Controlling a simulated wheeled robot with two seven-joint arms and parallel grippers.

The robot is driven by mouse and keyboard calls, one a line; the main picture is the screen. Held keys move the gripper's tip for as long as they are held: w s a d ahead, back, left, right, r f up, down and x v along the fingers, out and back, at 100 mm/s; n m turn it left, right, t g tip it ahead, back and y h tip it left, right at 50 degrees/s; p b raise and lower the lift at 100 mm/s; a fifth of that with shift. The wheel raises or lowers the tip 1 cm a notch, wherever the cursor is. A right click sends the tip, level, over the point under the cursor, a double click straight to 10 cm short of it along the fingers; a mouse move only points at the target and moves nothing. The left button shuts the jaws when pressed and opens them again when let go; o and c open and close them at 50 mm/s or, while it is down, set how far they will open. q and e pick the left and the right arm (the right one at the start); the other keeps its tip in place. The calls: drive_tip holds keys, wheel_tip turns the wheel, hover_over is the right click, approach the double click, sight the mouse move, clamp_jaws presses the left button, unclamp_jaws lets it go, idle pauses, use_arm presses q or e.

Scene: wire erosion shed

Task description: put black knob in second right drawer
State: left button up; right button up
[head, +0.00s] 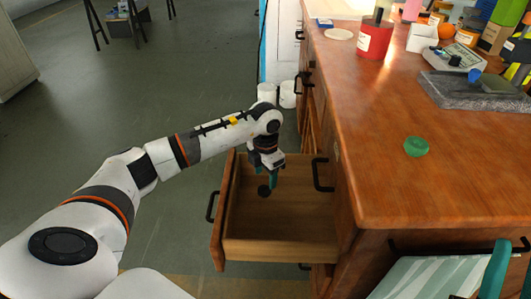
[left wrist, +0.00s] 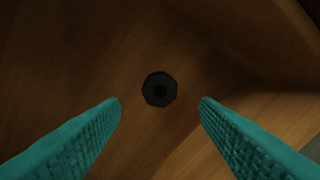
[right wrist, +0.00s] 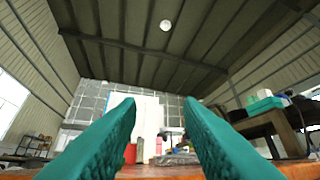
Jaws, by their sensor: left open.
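The black knob (head: 264,190) shows just below my left gripper (head: 268,174), within the outline of the open wooden drawer (head: 285,249). In the left wrist view the knob (left wrist: 159,89) is a dark disc centred beyond the two teal fingertips, with clear space on both sides. My left gripper is open and does not grip it. I cannot tell whether the knob rests on the drawer floor or is just above it. My right gripper (right wrist: 160,100) is open and empty, its teal fingers spread; part of it shows at the lower right of the head view.
The wooden worktop (head: 460,180) fills the right side, with a green round piece (head: 416,146) on it. A red can (head: 375,40), a grey stone slab (head: 460,92) and several small items stand farther back. A black handle (head: 320,175) juts out beside the drawer. Open floor lies left.

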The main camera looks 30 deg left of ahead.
use_arm(q)
wheel_tip(320, 180, up, 7)
drive_tip(key=p, duration=0.2)
use_arm(e)
drive_tip(key=shift+w+f+g+h, duration=0.4)
drive_tip(key=shift+w+f+g, duration=0.3)
drive_tip(key=shift+f+g, duration=0.4)
drive_tip(key=shift+w+f+g+h, duration=0.4)
drive_tip(key=shift+w+f+g, duration=0.4)
drive_tip(key=shift+f, duration=0.45)
drive_tip(key=shift+w+f+g+h, duration=0.4)
drive_tip(key=shift+w+f+g, duration=0.2)
drive_tip(key=shift+f+g, duration=0.55)
